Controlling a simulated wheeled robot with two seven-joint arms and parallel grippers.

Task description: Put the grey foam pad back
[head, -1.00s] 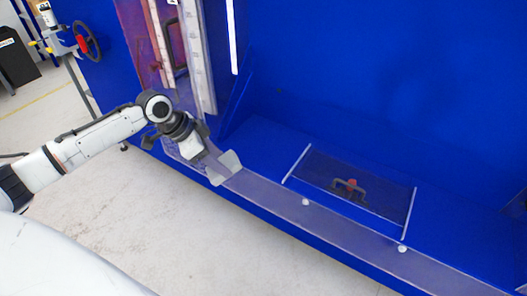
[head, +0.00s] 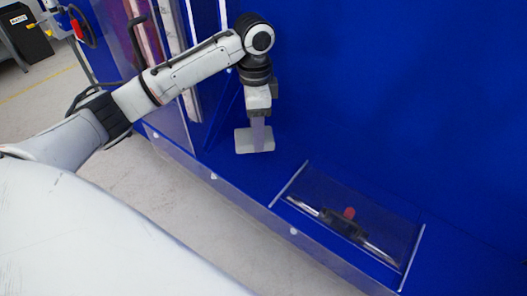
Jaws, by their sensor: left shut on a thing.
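The grey foam pad (head: 242,142) is a small pale grey block in the head view. My left gripper (head: 258,124) points down and is shut on it. The pad hangs over the blue surface, left of the clear-covered panel; whether it touches the surface I cannot tell. The gripper's fingers hide part of the pad. My right gripper is not in view.
A clear-covered panel (head: 385,217) with a red knob (head: 349,213) and dark fittings lies at the lower right, with pale strips at its sides. The tall blue wall (head: 420,90) stands behind. A clear front strip edges the blue surface.

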